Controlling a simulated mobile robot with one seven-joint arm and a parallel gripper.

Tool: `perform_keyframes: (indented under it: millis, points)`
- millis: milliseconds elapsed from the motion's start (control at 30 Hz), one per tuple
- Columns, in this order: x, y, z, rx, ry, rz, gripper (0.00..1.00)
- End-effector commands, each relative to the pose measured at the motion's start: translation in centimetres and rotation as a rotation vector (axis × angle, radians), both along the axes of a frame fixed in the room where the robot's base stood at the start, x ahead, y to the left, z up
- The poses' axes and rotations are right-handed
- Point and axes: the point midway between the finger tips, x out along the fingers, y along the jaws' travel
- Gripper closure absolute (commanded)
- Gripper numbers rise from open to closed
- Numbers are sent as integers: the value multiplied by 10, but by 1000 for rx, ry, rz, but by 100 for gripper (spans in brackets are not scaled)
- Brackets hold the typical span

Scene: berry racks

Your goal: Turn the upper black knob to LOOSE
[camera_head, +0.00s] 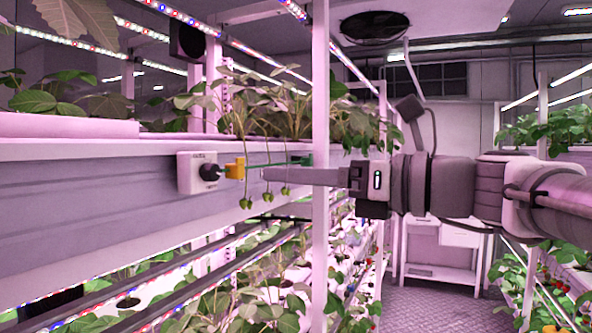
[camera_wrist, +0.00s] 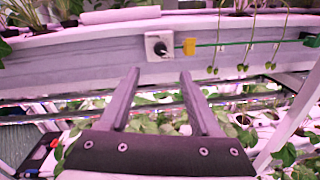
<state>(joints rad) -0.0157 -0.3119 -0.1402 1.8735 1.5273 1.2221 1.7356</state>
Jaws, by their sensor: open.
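One black knob (camera_head: 210,172) sits on a white square box on the side of the upper grey gutter. In the wrist view the knob (camera_wrist: 160,47) lies ahead of the fingertips, roughly centred between them, with a pale mark on its face. The label above it is too small to read, so I cannot tell its setting. My gripper (camera_head: 264,175) is to the right of the knob in the head view, apart from it. In the wrist view my gripper (camera_wrist: 159,73) is open, with nothing between its two fingers.
A yellow block (camera_head: 235,168) on a green line is just right of the box. Green berries (camera_head: 267,196) hang from stems near my fingertips. A white post (camera_head: 320,200) stands beside my gripper. Lower racks hold leafy plants (camera_head: 235,305). The aisle floor (camera_head: 440,290) is open.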

Motion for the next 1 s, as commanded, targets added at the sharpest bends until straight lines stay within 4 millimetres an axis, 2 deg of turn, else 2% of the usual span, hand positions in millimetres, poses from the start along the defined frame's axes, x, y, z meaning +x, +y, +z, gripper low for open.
perform_keyframes:
  millis: [300, 500, 700, 1000]
  points:
    - [31, 64, 1, -1, 1, 2, 36]
    - [47, 94, 0, -2, 1, 1, 36]
    - [55, 108, 0, -3, -2, -1, 36]
    - [56, 110, 0, -3, -2, -1, 36]
